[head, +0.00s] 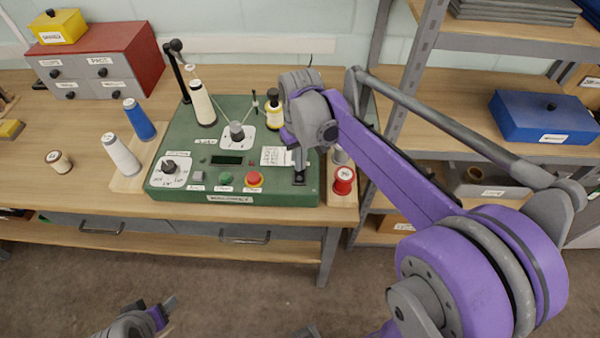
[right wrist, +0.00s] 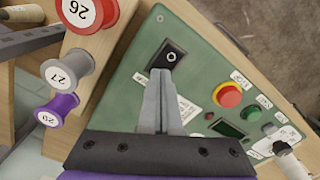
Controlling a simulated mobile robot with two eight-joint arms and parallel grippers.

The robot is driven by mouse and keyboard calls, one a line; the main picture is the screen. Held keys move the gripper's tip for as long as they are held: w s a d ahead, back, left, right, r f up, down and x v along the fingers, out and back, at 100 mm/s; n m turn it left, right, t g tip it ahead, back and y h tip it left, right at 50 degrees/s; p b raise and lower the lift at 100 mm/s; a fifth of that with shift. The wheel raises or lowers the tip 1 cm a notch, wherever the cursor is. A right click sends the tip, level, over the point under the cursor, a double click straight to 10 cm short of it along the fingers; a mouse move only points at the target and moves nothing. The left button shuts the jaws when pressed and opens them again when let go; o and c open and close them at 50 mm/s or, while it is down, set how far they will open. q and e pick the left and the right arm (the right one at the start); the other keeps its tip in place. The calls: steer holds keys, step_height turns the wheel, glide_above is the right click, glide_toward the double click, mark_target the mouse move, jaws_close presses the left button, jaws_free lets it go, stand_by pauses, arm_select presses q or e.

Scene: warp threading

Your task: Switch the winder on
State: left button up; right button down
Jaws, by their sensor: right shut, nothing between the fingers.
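The winder (head: 231,195) is a green machine on the wooden bench in the head view. Its black rocker switch (head: 300,179) sits at the front right corner of the panel and also shows in the right wrist view (right wrist: 172,58). My right gripper (head: 299,165) is shut and empty, pointing down at the switch. In the right wrist view its fingertips (right wrist: 164,75) lie at the switch's lower edge; I cannot tell whether they touch it. My left gripper (head: 165,305) is low at the bottom of the head view, away from the bench, its fingers partly seen.
The panel has a red button (head: 254,179), a green button (head: 225,179), a dial (head: 169,167) and a small display (head: 227,160). A red spool (head: 344,180) stands close right of the winder. White (head: 121,154) and blue (head: 139,120) cones stand to the left.

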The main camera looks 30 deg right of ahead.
steer(key=shift+w+r+p, duration=0.1)
steer(key=shift+r+p, duration=1.4)
steer(key=shift+r, duration=1.65)
arm_select(q)
steer(key=r, duration=0.1)
steer(key=w+r, duration=0.1)
steer(key=r, duration=0.1)
steer(key=w+r, duration=0.1)
steer(key=shift+r, duration=0.35)
steer(key=shift+s, duration=0.1)
arm_select(e)
steer(key=shift+s, duration=0.2)
steer(key=s+a+f+t, duration=0.3)
steer(key=s, duration=0.3)
steer(key=s+a+f+t, duration=0.2)
steer(key=s+a+f, duration=0.1)
steer(key=s, duration=0.4)
steer(key=shift+s+a+f+t, duration=0.2)
steer(key=shift+a+f+t, duration=0.2)
steer(key=shift+f, duration=0.05)
